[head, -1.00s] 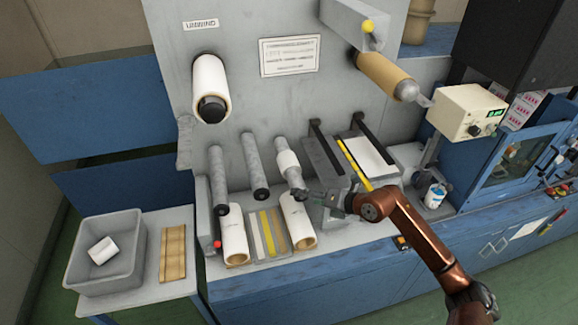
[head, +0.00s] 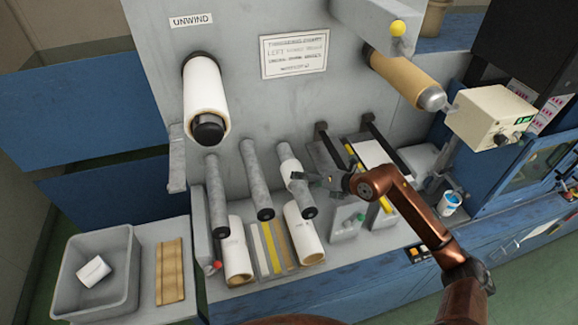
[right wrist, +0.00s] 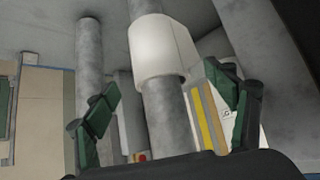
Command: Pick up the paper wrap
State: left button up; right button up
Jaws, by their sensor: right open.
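The paper wrap (head: 290,170) is a white sleeve around the rightmost of three grey rollers (head: 300,195) low on the machine. In the right wrist view the wrap (right wrist: 160,48) sits around the grey roller, which runs between my fingers. My right gripper (head: 304,184) is open beside this roller, close to the wrap's lower end. In the right wrist view my right gripper (right wrist: 170,105) has its green-padded fingers apart, one on each side of the roller; contact is not clear. My left gripper is not in view.
White rolls (head: 303,232) and colored strips (head: 270,248) stand below the rollers. A large white roll (head: 205,95) hangs on the unwind spindle; a brown roll (head: 405,78) is at the upper right. A grey bin (head: 130,270) holds a white piece at left.

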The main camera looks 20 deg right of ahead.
jog(key=x, duration=0.1)
jog(key=p+x, duration=0.1)
jog(key=x, duration=0.3)
jog(key=shift+w+a+r+p, duration=0.1)
jog(key=shift+w+r+p, duration=0.15)
jog(key=shift+w+p, duration=0.1)
jog(key=shift+x, duration=1.05)
jog(key=shift+w+f, duration=0.25)
jog(key=shift+f, duration=0.05)
jog(key=shift+c, duration=0.3)
jog(key=c, duration=0.8)
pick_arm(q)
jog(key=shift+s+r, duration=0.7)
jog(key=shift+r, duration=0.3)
pick_arm(e)
jog(key=c, duration=0.4)
